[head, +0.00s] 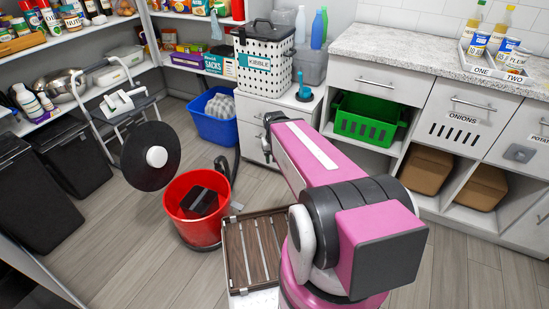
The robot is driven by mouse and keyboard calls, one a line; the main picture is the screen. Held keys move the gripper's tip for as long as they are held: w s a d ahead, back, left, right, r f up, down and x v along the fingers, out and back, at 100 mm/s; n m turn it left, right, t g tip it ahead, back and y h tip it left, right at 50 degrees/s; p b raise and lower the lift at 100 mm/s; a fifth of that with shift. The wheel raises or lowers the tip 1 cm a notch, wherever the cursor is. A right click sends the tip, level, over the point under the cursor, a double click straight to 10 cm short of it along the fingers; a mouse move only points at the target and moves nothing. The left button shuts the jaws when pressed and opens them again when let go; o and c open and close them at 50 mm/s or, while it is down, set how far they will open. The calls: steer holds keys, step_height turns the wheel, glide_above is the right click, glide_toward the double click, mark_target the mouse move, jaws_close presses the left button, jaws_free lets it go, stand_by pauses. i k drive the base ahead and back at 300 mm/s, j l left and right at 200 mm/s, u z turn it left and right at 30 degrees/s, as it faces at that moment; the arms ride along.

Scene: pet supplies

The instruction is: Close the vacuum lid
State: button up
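The vacuum's red round body (178,226) stands on the floor left of my arm, its top open. A dark box-like part (199,203) shows inside. The vacuum lid (138,168) is a black disc with a white round knob (156,157). It stands steeply tilted, raised up and to the left of the red body. I cannot see clearly how its lower edge joins the body. My pink arm fills the middle right of the head view.
A folding step stool (112,125) stands behind the lid, near black bins (68,160) and shelves. A blue bin (214,127) is behind the vacuum. A slatted wooden panel (237,262) lies right of the red body. Bare floor (125,250) is free at left front.

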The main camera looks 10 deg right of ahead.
mark_target(150, 156)
steer(key=u, duration=1.3)
steer(key=j+u, duration=0.3)
steer(key=i+j+u, duration=0.4)
steer(key=u, duration=0.25)
